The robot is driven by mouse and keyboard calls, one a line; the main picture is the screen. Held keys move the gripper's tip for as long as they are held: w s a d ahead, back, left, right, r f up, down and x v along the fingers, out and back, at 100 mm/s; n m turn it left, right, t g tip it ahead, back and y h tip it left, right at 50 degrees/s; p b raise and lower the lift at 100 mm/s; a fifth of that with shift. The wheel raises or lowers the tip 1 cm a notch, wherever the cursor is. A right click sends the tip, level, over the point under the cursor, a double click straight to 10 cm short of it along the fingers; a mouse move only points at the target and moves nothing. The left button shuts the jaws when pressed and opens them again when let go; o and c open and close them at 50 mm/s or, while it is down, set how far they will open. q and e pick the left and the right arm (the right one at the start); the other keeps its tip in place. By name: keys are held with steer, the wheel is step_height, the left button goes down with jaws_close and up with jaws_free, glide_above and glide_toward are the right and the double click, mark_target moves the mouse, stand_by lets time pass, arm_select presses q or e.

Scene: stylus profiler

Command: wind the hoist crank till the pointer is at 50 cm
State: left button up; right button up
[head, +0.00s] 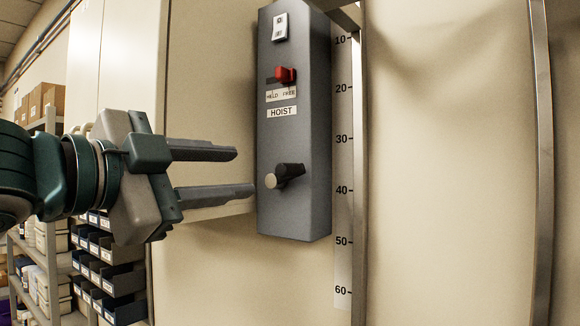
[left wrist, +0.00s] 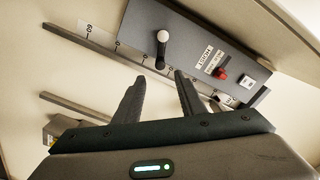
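The grey hoist box (head: 293,125) is on the wall panel, with a HOIST label. Its crank (head: 287,173) is dark and short with a pale knob, low on the box; it also shows in the left wrist view (left wrist: 162,52). My left gripper (head: 244,172) is open and empty, its fingers apart and pointing at the crank from the left without closing on it. In the left wrist view its fingertips (left wrist: 157,77) lie below the crank. The scale (head: 342,210) right of the box shows marks from 10 to 60. I cannot make out the pointer. My right gripper is out of view.
A red switch (head: 286,75) above a HELD/FREE label sits toward the right of its slot. A white switch (head: 280,27) is at the box's top. Metal rails (head: 360,200) run vertically beside the scale and farther right. Shelves with bins (head: 105,250) stand at left.

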mark_target(280, 172)
arm_select(q)
steer(key=p+x, duration=0.5)
steer(key=x, duration=0.8)
steer(key=shift+r, duration=0.1)
steer(key=shift+w+d, duration=0.4)
steer(key=shift+w, duration=0.15)
jaws_close()
